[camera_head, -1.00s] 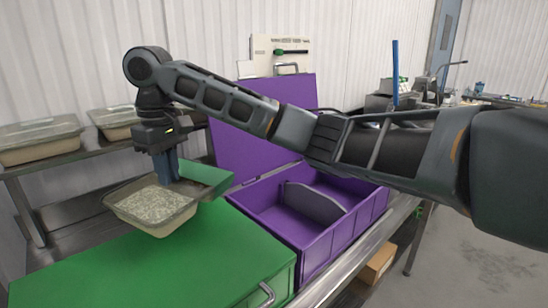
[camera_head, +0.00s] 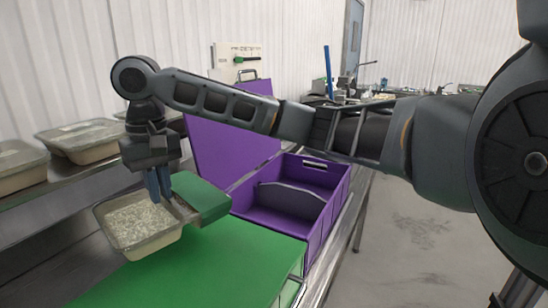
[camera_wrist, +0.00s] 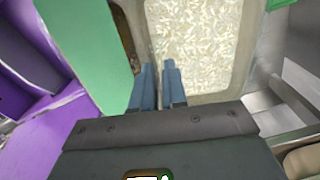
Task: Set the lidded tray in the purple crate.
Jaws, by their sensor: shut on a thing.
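A pale tray of white rice (camera_head: 140,222) hangs from my gripper (camera_head: 158,194) at the left of the head view. The blue fingers are shut on its right rim, and the tray looks close to level. The wrist view shows the rice-filled tray (camera_wrist: 195,45) just beyond the fingertips (camera_wrist: 158,78). I cannot tell for sure whether a clear lid is on it. The purple crate (camera_head: 328,212) stands open to the right of the tray, with a dark curved divider inside. My gripper is clear of the crate, to its left.
A purple panel (camera_head: 222,135) stands upright behind the crate. A large green surface (camera_head: 195,265) lies in front, and a green block (camera_head: 202,196) shows right beside the tray. Lidded trays (camera_head: 85,140) sit on a metal shelf at left. My arm spans above the crate.

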